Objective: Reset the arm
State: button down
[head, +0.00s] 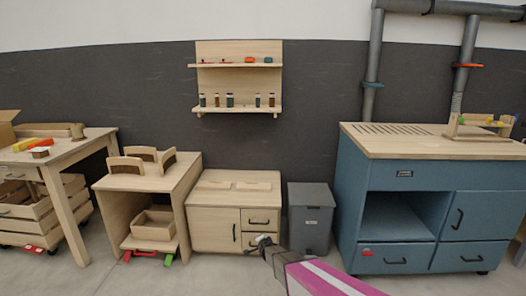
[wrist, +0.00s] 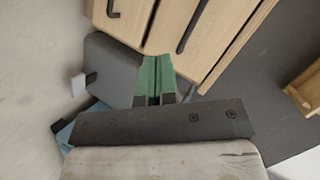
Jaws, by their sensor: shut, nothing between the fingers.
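My gripper (head: 264,243) shows at the bottom centre of the head view, in front of the low wooden cabinet (head: 214,216). My arm reaches up to it from the lower right. In the wrist view, my gripper's green fingers (wrist: 154,80) are together with nothing between them. Behind them in that view are the grey bin (wrist: 105,62) and the wooden cabinet front (wrist: 190,30) with dark handles.
The grey bin (head: 311,218) stands between the cabinet and a blue workbench (head: 355,205). A wooden wall shelf (head: 238,66) holds small items. Wooden tables (head: 75,150) and crates (head: 20,224) stand at left. The floor in front is mostly clear.

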jog(key=s+d+r+n+g, duration=0.3)
jog(key=s+d+r, duration=0.3)
jog(key=s, duration=0.5)
jog(key=s+d+r+n+g+h, duration=0.1)
jog(key=s+d+r+n+g, duration=0.3)
jog(key=s+d+r, duration=0.3)
jog(key=s+d+r+n+g+h, duration=0.1)
jog(key=s+d+r+n+g, duration=0.2)
jog(key=s, duration=1.2)
jog(key=d+r+g, duration=0.2)
jog(key=d+r, duration=0.1)
jog(key=r, duration=0.2)
jog(key=shift+s+d+r+n, duration=0.2)
jog(key=shift+d+n, duration=0.1)
jog(key=shift+d, duration=0.1)
